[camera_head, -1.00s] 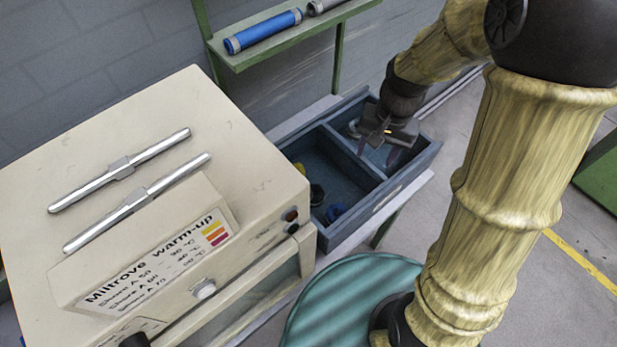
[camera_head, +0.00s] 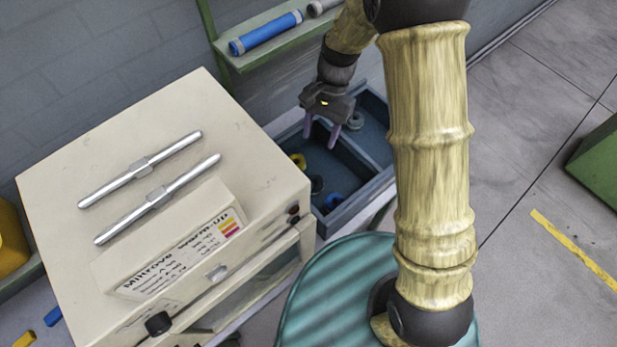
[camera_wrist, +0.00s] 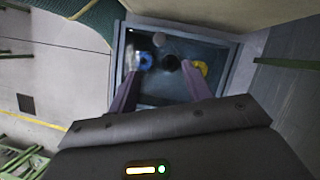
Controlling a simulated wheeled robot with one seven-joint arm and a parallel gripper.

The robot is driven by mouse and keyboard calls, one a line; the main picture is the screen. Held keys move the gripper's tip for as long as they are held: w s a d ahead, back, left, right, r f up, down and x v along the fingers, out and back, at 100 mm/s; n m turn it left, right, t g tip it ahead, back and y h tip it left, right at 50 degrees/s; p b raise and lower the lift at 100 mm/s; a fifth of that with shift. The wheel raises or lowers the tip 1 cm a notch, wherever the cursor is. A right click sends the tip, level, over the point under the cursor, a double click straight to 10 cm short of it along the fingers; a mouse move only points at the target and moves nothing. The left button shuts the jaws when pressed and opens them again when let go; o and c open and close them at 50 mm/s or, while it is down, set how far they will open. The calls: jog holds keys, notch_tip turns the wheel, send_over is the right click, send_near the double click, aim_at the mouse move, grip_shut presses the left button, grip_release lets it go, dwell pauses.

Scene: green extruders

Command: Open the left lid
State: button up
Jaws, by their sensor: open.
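The cream machine (camera_head: 240,150) stands at the left in the head view. My gripper (camera_head: 320,138) is open and empty, right of and behind the machine, pointing down over a blue-grey tray (camera_head: 358,208). The wrist view shows its two purple fingers (camera_wrist: 160,80) apart above the tray, with nothing between the tips.
The tray holds a yellow ring (camera_wrist: 201,68), a blue ring (camera_wrist: 145,61) and a black ring (camera_wrist: 171,62). A green shelf (camera_head: 262,50) with a blue roller (camera_head: 265,32) is behind. A black knob (camera_head: 158,323) juts from the machine's front. Open floor lies to the right.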

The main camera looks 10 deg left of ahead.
jog(key=p+x, duration=0.3)
jog(key=x, duration=1.2)
jog(key=shift+s+f+p, duration=0.15)
jog(key=shift+f+p, duration=0.05)
jog(key=shift+p, duration=0.2)
jog(key=shift+c, duration=0.4)
grip_shut()
